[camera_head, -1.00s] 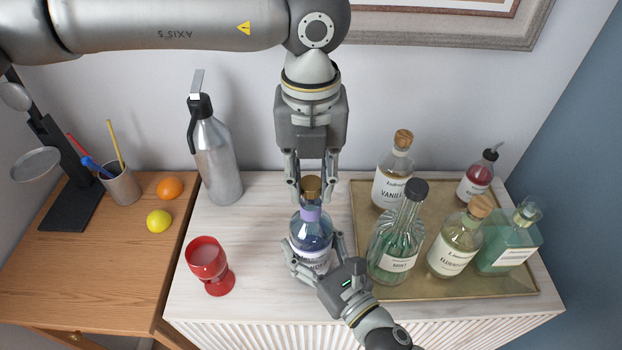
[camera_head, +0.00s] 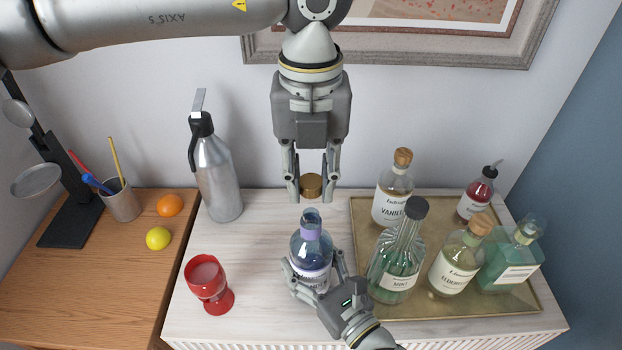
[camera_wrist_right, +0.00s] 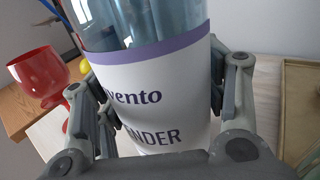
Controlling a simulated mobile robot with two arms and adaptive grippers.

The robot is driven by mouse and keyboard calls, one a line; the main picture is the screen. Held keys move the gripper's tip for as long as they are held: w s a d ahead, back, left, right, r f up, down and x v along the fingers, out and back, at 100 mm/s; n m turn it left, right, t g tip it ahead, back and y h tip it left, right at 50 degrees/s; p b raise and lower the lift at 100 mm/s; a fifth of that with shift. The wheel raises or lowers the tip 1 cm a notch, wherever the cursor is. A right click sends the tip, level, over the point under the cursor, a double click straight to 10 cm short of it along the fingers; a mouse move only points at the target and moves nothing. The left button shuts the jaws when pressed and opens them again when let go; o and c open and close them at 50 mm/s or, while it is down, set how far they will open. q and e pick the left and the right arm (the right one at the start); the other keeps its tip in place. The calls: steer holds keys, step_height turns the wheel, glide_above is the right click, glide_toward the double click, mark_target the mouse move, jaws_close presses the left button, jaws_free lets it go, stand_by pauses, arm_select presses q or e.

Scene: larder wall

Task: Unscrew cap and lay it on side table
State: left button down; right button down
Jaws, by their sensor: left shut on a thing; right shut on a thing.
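My left gripper (camera_head: 311,190) is shut on a brown-gold cap (camera_head: 311,185) and holds it in the air above the bottle, apart from it. The bluish glass bottle (camera_head: 311,244) stands upright on the white cabinet top, with a purple band at its neck and its mouth uncovered. My right gripper (camera_head: 317,280) is shut on the bottle's body from the front. In the right wrist view the bottle's white label (camera_wrist_right: 155,100) shows between the fingers, reading "vento" and "ENDER". The wooden side table (camera_head: 110,275) stands at the left, with free surface toward its front.
On the side table are a lemon (camera_head: 158,238), an orange (camera_head: 170,205), a pen cup (camera_head: 121,200) and a dark stand (camera_head: 72,222). A steel flask (camera_head: 216,170) and red goblet (camera_head: 208,282) stand between table and bottle. A brass tray (camera_head: 440,308) with several bottles is at right.

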steer(key=shift+c, duration=1.1)
jaws_free()
steer(key=v, duration=1.2)
